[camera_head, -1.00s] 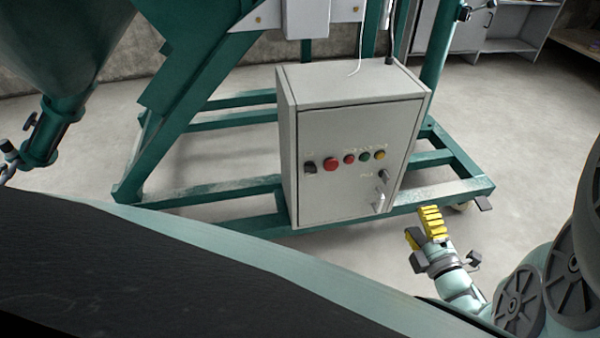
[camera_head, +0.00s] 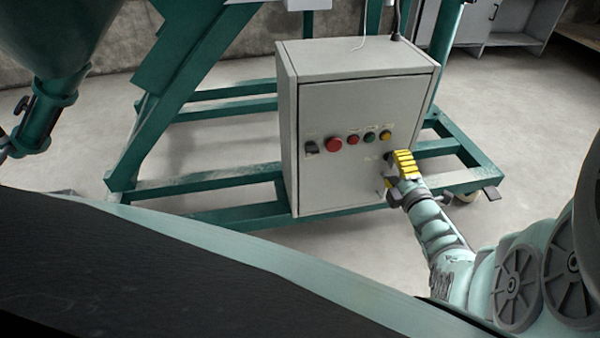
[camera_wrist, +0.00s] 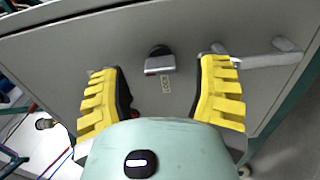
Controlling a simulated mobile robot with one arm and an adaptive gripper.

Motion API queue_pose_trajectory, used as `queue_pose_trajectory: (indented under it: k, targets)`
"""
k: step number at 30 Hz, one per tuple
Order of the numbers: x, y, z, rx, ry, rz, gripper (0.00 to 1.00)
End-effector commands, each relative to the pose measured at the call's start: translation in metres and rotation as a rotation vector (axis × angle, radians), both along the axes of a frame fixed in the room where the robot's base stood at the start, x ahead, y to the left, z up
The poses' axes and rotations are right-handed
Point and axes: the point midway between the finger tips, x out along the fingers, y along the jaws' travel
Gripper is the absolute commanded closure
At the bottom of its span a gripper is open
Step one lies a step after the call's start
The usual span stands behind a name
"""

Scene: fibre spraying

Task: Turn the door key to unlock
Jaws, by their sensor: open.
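The grey control cabinet (camera_head: 340,180) stands with its door facing me. In the wrist view, the small dark door key or lock with a silver edge (camera_wrist: 158,62) sits on the door (camera_wrist: 75,55), beside a small label. My gripper (camera_head: 394,171) is at the lower right of the door in the head view. The wrist view shows its yellow fingers (camera_wrist: 164,68) spread apart with the key between them, apparently not touching it. The silver door handle (camera_wrist: 262,59) lies beside the right finger, which partly overlaps it. In the head view my gripper mostly covers the key and handle.
A row of buttons with a black switch (camera_head: 311,147) and a large red button (camera_head: 334,145) is left of my gripper. A green frame (camera_head: 225,186) surrounds the cabinet. Open floor (camera_head: 500,235) lies to the right.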

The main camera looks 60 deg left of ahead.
Motion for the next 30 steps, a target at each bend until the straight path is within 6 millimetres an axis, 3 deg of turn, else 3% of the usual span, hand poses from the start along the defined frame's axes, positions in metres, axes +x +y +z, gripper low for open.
queue_pose_trajectory:
  k: [6, 17, 30]
  targets:
    - [0.007, 0.019, -0.002, -0.002, 0.001, 0.002, 0.36]
    - [0.008, 0.022, 0.000, -0.001, 0.002, 0.002, 0.33]
    - [0.008, 0.021, 0.000, -0.001, 0.001, 0.001, 0.78]
